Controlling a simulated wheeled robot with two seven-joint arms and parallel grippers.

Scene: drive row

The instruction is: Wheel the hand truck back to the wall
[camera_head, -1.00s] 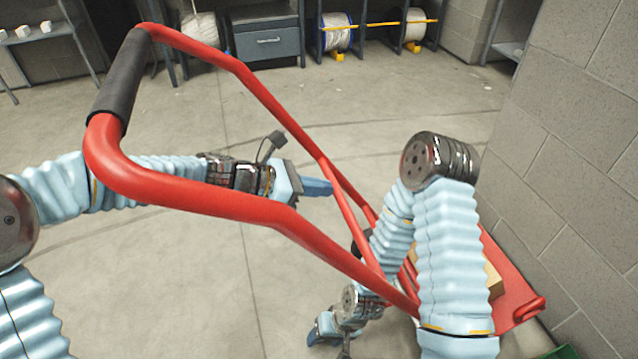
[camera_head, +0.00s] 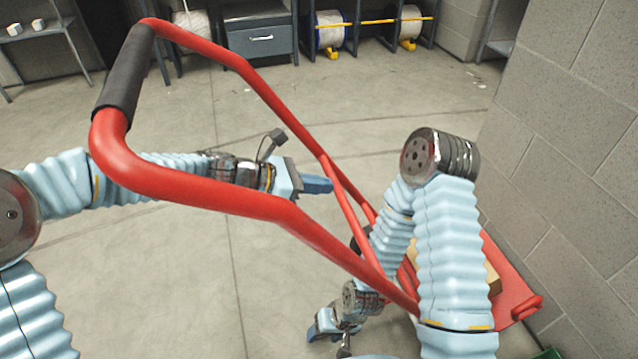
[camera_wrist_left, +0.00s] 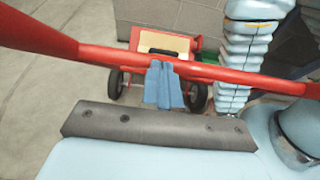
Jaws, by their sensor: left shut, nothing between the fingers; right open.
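The red hand truck (camera_head: 190,190) leans back toward me, its dark handle grip (camera_head: 125,75) at upper left. Its red toe plate (camera_head: 520,308) is low by the wall, bearing a tan box (camera_head: 492,277) partly hidden by my right arm. Two black wheels (camera_wrist_left: 197,97) show in the left wrist view. My left gripper (camera_head: 330,186) is shut and empty, reaching between the rails. In the left wrist view its blue fingers (camera_wrist_left: 163,85) overlap a red crossbar; contact is unclear. My right gripper (camera_head: 318,335) is open, low beneath the near rail, with nothing visible in it.
A grey block wall (camera_head: 575,150) stands close on the right, beside the toe plate. A grey drawer cabinet (camera_head: 261,42) and cable reels (camera_head: 330,30) on a rack line the back. A shelf (camera_head: 35,35) stands at far left. The concrete floor (camera_head: 150,290) between is open.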

